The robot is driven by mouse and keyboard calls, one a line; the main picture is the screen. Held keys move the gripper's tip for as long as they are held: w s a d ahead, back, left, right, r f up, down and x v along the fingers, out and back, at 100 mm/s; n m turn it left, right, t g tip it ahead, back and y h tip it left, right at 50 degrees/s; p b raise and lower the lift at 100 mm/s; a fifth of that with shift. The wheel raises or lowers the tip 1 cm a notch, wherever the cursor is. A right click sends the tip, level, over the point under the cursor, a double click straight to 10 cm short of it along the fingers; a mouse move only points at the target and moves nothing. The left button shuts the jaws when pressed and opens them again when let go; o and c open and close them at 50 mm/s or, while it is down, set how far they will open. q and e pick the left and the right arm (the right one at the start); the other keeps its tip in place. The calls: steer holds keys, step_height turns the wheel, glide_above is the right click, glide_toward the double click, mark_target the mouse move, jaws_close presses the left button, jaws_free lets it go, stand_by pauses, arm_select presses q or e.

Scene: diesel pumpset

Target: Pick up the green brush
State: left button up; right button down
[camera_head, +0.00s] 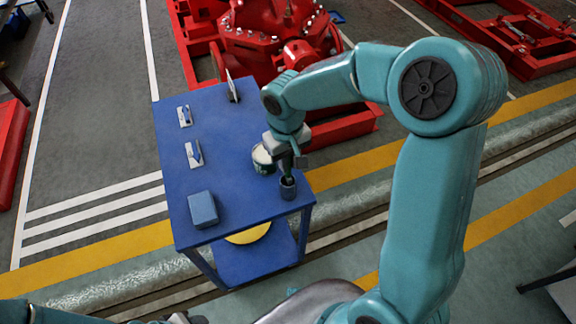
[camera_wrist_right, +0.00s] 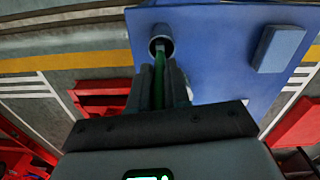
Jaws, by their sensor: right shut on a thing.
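The green brush (camera_wrist_right: 159,78) has a thin green handle, seen in the right wrist view between the fingers of my right gripper (camera_wrist_right: 160,85). The gripper is shut on the handle. The brush's far end goes into a small dark blue-grey cup (camera_wrist_right: 161,45), which hides its tip. In the head view my right gripper (camera_head: 287,158) points down over the same cup (camera_head: 288,187) at the table's near right corner. Part of my left arm shows at the bottom left edge of the head view; the state of its gripper is unclear.
The blue table (camera_head: 225,130) also holds a tin with a pale top (camera_head: 262,158) beside my right gripper, a blue block (camera_head: 202,209) and two trowel-like tools (camera_head: 193,154). A yellow round thing (camera_head: 248,233) is on the lower shelf. Red machinery (camera_head: 265,40) stands behind.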

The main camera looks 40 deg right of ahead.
step_height(320, 180, up, 17)
steer(key=p, duration=0.1)
steer(key=shift+p, duration=0.3)
steer(key=shift+f, duration=0.1)
stand_by(1.4)
